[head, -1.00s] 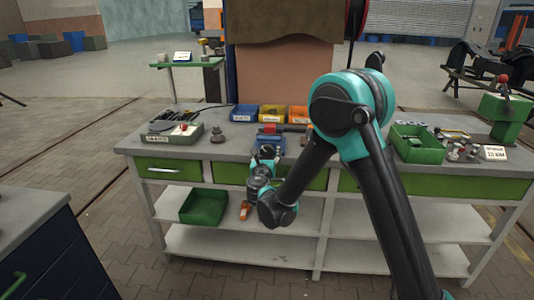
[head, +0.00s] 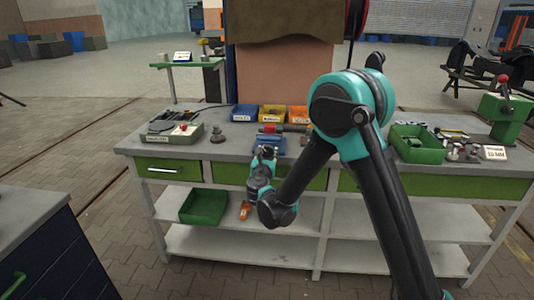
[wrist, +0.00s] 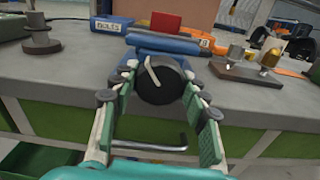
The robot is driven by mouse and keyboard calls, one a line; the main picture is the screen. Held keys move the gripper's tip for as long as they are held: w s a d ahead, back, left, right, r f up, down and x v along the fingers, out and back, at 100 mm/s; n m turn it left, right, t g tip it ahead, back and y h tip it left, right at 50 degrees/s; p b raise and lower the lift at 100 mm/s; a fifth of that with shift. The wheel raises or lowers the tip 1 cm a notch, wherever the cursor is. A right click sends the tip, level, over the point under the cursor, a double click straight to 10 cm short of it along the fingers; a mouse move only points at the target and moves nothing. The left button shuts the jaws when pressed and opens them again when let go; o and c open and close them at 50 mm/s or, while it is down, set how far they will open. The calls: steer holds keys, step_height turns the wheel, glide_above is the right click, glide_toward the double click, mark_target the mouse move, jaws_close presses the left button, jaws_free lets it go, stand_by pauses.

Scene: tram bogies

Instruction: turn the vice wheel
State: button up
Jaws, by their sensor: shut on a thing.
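The vice wheel is a dark round disc with a pale bar across its face (wrist: 163,86), in the middle of the wrist view. It sits on the front of the blue vice (wrist: 178,44), which also shows on the workbench in the head view (head: 270,145). My gripper (wrist: 160,78) has its two green-padded fingers on either side of the wheel, shut on its rim. In the head view my gripper (head: 264,155) is at the bench's front edge, and it largely hides the wheel.
A green bin (head: 417,145) and small metal parts are on the right. A drawer handle (wrist: 150,146) lies below my fingers.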

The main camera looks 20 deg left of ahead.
steer(key=m, duration=0.5)
steer(key=shift+m, duration=2.5)
steer(key=o, duration=1.2)
steer(key=shift+c, duration=0.2)
steer(key=v, duration=1.2)
